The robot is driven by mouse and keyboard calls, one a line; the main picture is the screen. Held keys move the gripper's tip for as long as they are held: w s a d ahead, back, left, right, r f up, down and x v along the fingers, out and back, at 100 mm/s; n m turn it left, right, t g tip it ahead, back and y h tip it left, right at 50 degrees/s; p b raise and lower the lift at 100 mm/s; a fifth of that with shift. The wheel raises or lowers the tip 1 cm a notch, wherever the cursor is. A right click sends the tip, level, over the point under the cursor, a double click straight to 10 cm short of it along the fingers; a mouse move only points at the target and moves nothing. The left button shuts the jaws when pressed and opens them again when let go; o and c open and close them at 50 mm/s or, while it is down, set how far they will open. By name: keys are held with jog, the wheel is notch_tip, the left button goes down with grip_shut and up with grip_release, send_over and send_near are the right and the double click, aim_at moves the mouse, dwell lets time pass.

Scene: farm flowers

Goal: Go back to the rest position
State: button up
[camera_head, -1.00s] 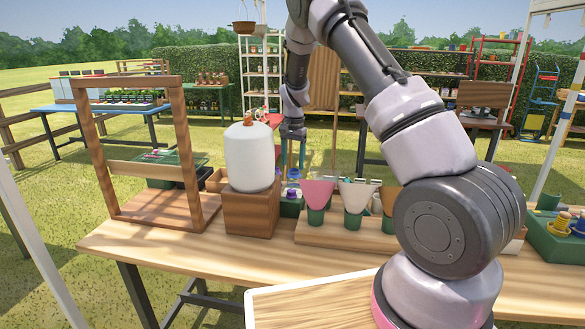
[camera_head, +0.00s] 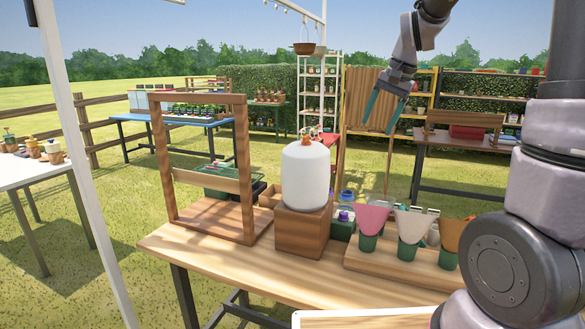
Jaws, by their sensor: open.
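My gripper (camera_head: 384,109) is raised in the air at the upper right of the middle, above and behind the wooden table (camera_head: 215,258). Its two teal fingers point down and stand apart with nothing between them. The rest of my arm rises along the right edge and leaves the picture at the top. The gripper touches nothing that I can see.
A white jar (camera_head: 306,178) stands on a wooden block (camera_head: 302,232), beside a wooden frame (camera_head: 240,170). Cone-wrapped pots (camera_head: 409,226) stand in a wooden tray (camera_head: 390,268) at right. A white table (camera_head: 28,172) is at left. A white post (camera_head: 75,120) rises at left.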

jog(key=s+d+r+n+t, duration=0.1)
jog(key=s+r+t, duration=0.15)
jog(key=s, duration=0.85)
jog(key=s+d+r+n+t, duration=0.1)
jog(key=s+r, duration=0.3)
jog(key=s, duration=0.7)
jog(key=n+g+h, duration=0.3)
jog(key=n+g, duration=0.4)
jog(key=n, duration=0.4)
send_over(344, 213)
notch_tip(344, 213, down, 31)
notch_tip(344, 213, down, 11)
jog(key=shift+w+r, duration=0.1)
jog(key=shift+w, duration=0.05)
